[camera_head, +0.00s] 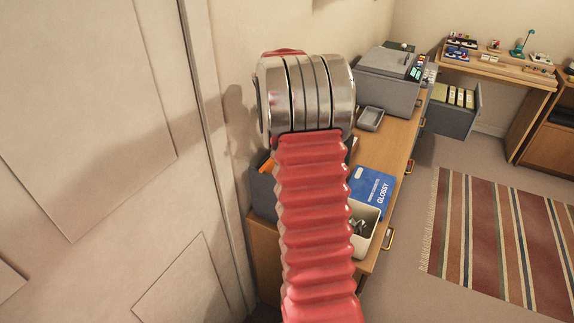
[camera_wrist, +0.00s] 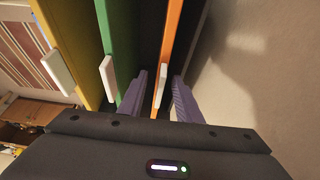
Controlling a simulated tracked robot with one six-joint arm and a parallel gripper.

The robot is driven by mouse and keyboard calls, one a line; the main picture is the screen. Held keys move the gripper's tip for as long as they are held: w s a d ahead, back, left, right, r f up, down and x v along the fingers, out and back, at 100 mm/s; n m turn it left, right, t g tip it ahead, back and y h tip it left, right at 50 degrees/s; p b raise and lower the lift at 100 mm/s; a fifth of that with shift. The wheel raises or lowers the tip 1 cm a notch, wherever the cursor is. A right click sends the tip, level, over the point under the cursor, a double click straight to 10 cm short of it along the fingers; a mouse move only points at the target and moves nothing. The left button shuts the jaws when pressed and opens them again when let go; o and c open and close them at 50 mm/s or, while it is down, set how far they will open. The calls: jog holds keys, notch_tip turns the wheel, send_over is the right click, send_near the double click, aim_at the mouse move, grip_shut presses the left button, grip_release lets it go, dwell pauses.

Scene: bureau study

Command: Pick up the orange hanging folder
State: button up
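In the wrist view, the orange hanging folder (camera_wrist: 173,40) stands on edge with a white tab at its near end. My gripper (camera_wrist: 160,76) has its two purple fingers apart, one on each side of the orange folder near the tab. A gap shows between each finger and the folder. In the head view, a bit of orange (camera_head: 268,166) shows above the dark file box (camera_head: 262,191), left of my red arm. My arm hides my gripper and most of the box there.
A green folder (camera_wrist: 119,45) and a yellow folder (camera_wrist: 66,50) stand left of the orange one. On the desk are a blue glossy paper pack (camera_head: 371,188), a light bin (camera_head: 366,238), a grey tray (camera_head: 370,118) and a printer (camera_head: 388,82). A wall stands close on the left.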

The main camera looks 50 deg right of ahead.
jog(key=shift+c, duration=0.5)
grip_shut()
dwell(0.5)
